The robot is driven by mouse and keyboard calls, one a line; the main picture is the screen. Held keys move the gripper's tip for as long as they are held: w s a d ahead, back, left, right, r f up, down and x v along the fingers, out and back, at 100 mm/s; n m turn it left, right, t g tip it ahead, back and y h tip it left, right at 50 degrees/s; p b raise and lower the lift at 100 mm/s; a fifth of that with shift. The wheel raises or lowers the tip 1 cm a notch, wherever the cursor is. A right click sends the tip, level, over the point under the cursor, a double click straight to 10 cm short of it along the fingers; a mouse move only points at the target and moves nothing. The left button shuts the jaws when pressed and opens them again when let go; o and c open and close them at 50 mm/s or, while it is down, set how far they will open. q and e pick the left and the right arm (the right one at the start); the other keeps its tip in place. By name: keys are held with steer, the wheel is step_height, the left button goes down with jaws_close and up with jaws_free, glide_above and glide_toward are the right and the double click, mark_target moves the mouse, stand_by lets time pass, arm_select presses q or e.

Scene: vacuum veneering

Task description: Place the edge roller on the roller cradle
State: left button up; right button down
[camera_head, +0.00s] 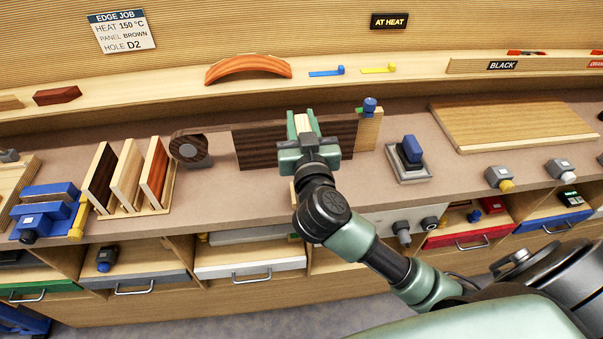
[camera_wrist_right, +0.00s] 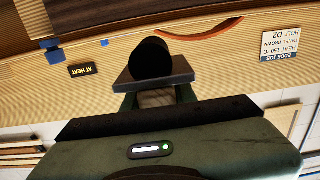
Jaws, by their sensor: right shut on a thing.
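My right gripper (camera_head: 302,128) is over the middle of the bench, in front of a dark brown panel (camera_head: 255,148). It is shut on the edge roller, whose pale wooden handle (camera_head: 302,122) shows between the fingers. In the right wrist view the roller's black round end (camera_wrist_right: 151,58) shows beyond the fingers, above a dark flat piece (camera_wrist_right: 153,76). I cannot make out the roller cradle for sure; a small wooden piece (camera_head: 293,190) is partly hidden below my right wrist. My left gripper is not in view.
A coil of dark edging (camera_head: 190,149) and a rack of upright boards (camera_head: 129,172) stand at left. A blue-handled tool (camera_head: 411,152) on a grey plate lies right of the panel. A wooden board (camera_head: 510,124) lies at the back right. Drawers line the bench front.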

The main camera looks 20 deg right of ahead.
step_height(320, 180, down, 14)
steer(key=b, duration=0.3)
steer(key=shift+r, duration=0.2)
steer(key=shift+f, duration=0.25)
steer(key=shift+f, duration=0.6)
steer(key=c, duration=1.1)
jaws_free()
